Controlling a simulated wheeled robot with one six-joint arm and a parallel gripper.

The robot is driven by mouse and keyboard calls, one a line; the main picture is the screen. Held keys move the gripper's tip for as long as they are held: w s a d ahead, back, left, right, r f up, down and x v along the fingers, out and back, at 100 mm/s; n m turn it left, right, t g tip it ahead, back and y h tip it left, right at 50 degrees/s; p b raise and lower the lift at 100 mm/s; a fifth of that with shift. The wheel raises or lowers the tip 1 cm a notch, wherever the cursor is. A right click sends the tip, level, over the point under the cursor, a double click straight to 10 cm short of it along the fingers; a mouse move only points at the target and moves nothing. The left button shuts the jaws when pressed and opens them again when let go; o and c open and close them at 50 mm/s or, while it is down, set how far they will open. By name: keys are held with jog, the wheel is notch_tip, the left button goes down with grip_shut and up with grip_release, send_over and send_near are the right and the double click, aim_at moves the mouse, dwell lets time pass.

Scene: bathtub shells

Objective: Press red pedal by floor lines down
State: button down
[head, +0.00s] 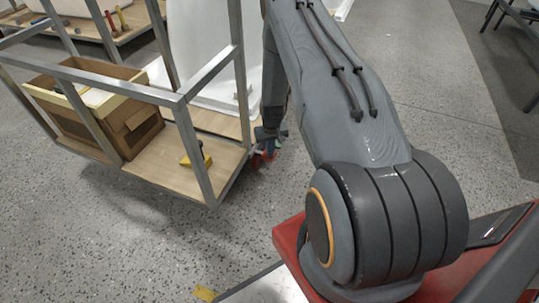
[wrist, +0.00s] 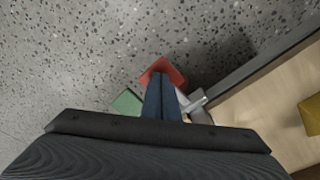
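The red pedal (wrist: 163,68) shows in the wrist view just beyond my fingertips, with its near part hidden behind them. In the head view only a small bit of the red pedal (head: 256,160) shows, beside the corner of the metal-framed cart. My gripper (wrist: 160,76) is shut and looks empty, its two blue fingers side by side and pointing at the red pedal. In the head view my gripper (head: 266,140) is small and low beside the cart. I cannot tell whether the fingertips touch the pedal.
A green piece (wrist: 127,102) lies left of my fingers, and a whitish metal part (wrist: 192,101) lies right. The cart's wooden shelf (head: 165,170) carries a cardboard box (head: 120,118) and a yellow tool (head: 197,160).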

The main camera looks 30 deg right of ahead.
aim_at(272, 160)
jog(key=shift+f, duration=0.7)
jog(key=shift+r, duration=0.2)
jog(key=shift+s+a+r+p, duration=0.1)
jog(key=shift+s+r+p, duration=0.1)
jog(key=shift+s+p, duration=0.2)
jog(key=shift+s+a+r+p, duration=0.15)
jog(key=shift+s+r+p, duration=0.05)
jog(key=shift+s+p, duration=0.3)
jog(key=shift+s+a+r+p, duration=0.1)
jog(key=shift+s+r+p, duration=0.1)
jog(key=shift+s+p, duration=0.25)
jog(key=shift+s, duration=0.15)
jog(key=shift+f, duration=0.15)
notch_tip(272, 160, up, 8)
jog(key=p, duration=0.1)
jog(key=shift+s+a+p, duration=0.15)
jog(key=shift+s+p, duration=0.2)
jog(key=shift+p, duration=0.05)
